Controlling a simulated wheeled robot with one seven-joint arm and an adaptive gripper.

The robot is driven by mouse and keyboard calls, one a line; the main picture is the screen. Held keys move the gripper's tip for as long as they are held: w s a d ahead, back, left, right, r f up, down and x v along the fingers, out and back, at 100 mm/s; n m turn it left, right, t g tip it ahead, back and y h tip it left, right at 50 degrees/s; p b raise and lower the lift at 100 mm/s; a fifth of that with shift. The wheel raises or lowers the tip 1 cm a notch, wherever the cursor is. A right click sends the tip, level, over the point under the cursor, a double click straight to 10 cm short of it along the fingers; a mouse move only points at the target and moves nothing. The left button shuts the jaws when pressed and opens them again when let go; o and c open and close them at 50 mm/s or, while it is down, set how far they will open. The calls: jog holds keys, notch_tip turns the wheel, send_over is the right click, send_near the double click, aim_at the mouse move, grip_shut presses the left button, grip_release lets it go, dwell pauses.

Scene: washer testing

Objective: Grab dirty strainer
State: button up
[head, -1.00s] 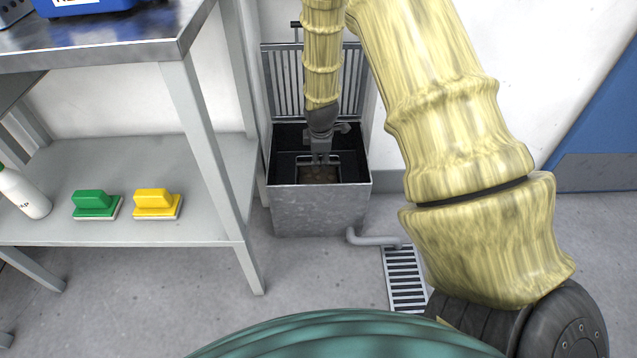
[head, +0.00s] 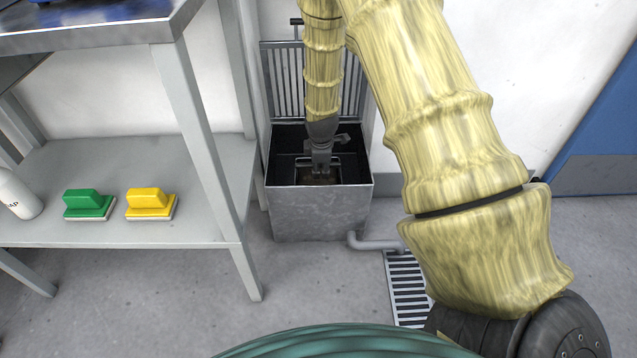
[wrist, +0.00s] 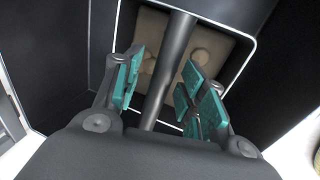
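The dirty strainer sits low inside the grey metal sink basin (head: 318,212). In the head view its rim and brown inside (head: 318,175) show just below my gripper (head: 321,163). In the wrist view a dark bar (wrist: 172,60), which looks like the strainer's handle, runs between the teal finger pads of my gripper (wrist: 163,80). The pads stand on both sides of the bar, with gaps showing. The brown, stained area (wrist: 216,48) lies beyond the fingertips. My gripper points down and is open. Contact deeper between the fingers is hard to judge.
The basin's dark walls close in around my gripper. A metal rack (head: 283,85) stands behind it. A shelf table (head: 120,165) at left holds a green brush (head: 88,203), a yellow brush (head: 150,202) and a white bottle (head: 18,196). A floor drain (head: 408,288) lies at front right.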

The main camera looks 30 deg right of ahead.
grip_shut()
jog(key=shift+r, duration=0.1)
